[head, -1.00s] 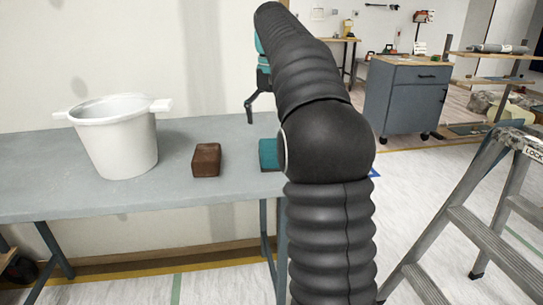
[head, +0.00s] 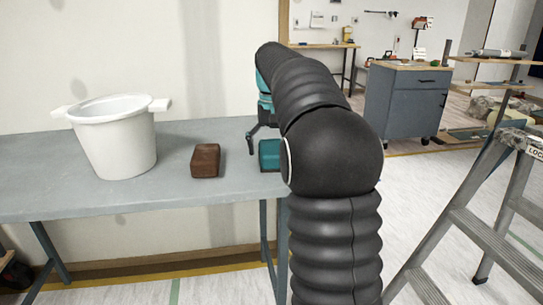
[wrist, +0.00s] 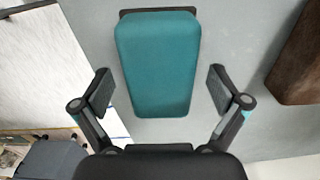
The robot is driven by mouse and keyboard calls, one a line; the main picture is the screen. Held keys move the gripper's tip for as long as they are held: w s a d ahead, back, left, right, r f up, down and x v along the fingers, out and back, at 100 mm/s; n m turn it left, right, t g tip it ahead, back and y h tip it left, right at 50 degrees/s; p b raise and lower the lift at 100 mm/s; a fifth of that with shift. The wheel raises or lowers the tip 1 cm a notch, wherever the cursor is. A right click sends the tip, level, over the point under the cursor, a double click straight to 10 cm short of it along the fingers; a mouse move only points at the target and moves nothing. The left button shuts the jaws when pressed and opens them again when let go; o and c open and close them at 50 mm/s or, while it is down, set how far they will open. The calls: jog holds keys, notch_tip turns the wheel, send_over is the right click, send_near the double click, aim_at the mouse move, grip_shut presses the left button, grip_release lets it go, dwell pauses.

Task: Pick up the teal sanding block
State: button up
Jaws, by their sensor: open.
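The teal sanding block (head: 269,154) lies on the grey table (head: 225,150), partly hidden behind my arm in the head view. In the wrist view the teal block (wrist: 157,62) shows in full, with a dark edge at its far end. My gripper (wrist: 158,92) is open above the block, with one finger on either side of its near half. There are gaps between both fingers and the block. In the head view one dark finger (head: 250,144) shows just left of the block.
A brown block (head: 205,161) lies left of the teal one; it also shows at the right of the wrist view (wrist: 302,62). A white bucket (head: 115,140) stands further left on the table. A stepladder (head: 480,220) stands on the floor at the right.

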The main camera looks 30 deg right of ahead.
jog(key=c, duration=1.3)
jog(key=shift+r, duration=0.1)
jog(key=shift+r, duration=0.6)
jog(key=r, duration=0.2)
jog(key=d+r+p, duration=0.1)
jog(key=shift+w+d+r, duration=0.1)
jog(key=shift+d+r, duration=0.1)
jog(key=shift+r, duration=0.2)
jog(key=d+r, duration=0.2)
jog(key=d, duration=0.1)
jog(key=d+r+p, duration=0.1)
jog(key=d+r, duration=0.1)
jog(key=d, duration=0.1)
jog(key=d+r, duration=0.1)
jog(key=d, duration=0.3)
jog(key=shift+w+d+r+p, duration=0.1)
jog(key=shift+w+r+p, duration=0.25)
jog(key=shift+w+r, duration=0.05)
